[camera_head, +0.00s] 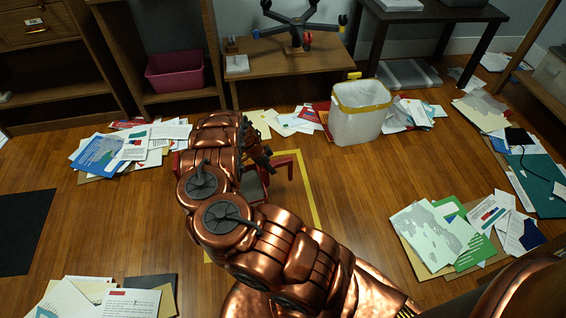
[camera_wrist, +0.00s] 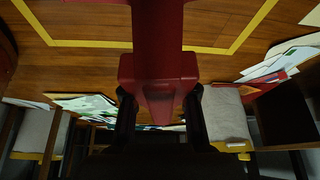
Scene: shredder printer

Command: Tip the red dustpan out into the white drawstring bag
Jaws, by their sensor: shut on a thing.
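The white drawstring bag (camera_head: 358,124) stands open on the wooden floor right of my arm, with a yellow band around its rim. My gripper (camera_head: 262,162) is left of the bag and apart from it. The red dustpan (camera_head: 288,160) shows only in parts around my gripper; my copper arm hides most of it. In the wrist view my gripper's dark fingers (camera_wrist: 160,108) are shut on the dustpan's red handle (camera_wrist: 158,72). The pan's contents cannot be seen. A white bag with a yellow rim also shows in the wrist view (camera_wrist: 225,118).
Yellow tape (camera_head: 312,195) marks the floor. Loose paper piles (camera_head: 125,148) lie left, right (camera_head: 455,235) and beside the bag. A low wooden table (camera_head: 285,66) and a shelf with a pink bin (camera_head: 175,72) stand behind. Bare floor lies between my gripper and the bag.

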